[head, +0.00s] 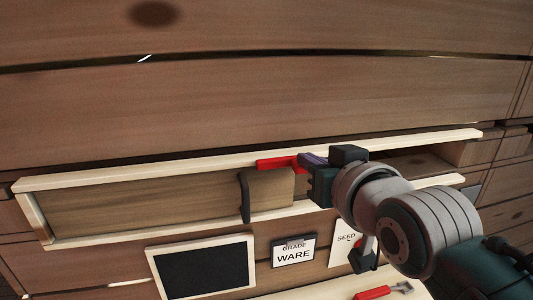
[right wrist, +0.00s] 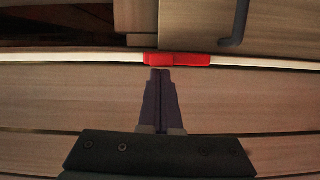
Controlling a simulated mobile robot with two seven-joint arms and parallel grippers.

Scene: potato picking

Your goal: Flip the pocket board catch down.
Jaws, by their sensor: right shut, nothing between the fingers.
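A red catch (head: 277,164) lies lengthwise along the pale upper rail of a long wall recess. It also shows in the right wrist view (right wrist: 178,59), flat along the rail. My right gripper (head: 303,160) is at the right end of this catch in the head view. In the right wrist view its purple fingers (right wrist: 160,72) are together and empty, with their tips at the catch's lower edge; I cannot tell whether they touch. Another red catch (head: 373,292) sits low, near the bottom edge of the head view. My left gripper is not in view.
Below the upper rail (head: 150,172), a wooden sliding panel (head: 272,186) with a dark handle (head: 245,196) stands in the recess. A blackboard (head: 203,268), a "GRADE WARE" card (head: 293,251) and a "SEED" card (head: 345,240) hang lower. The plank wall (head: 250,100) above is clear.

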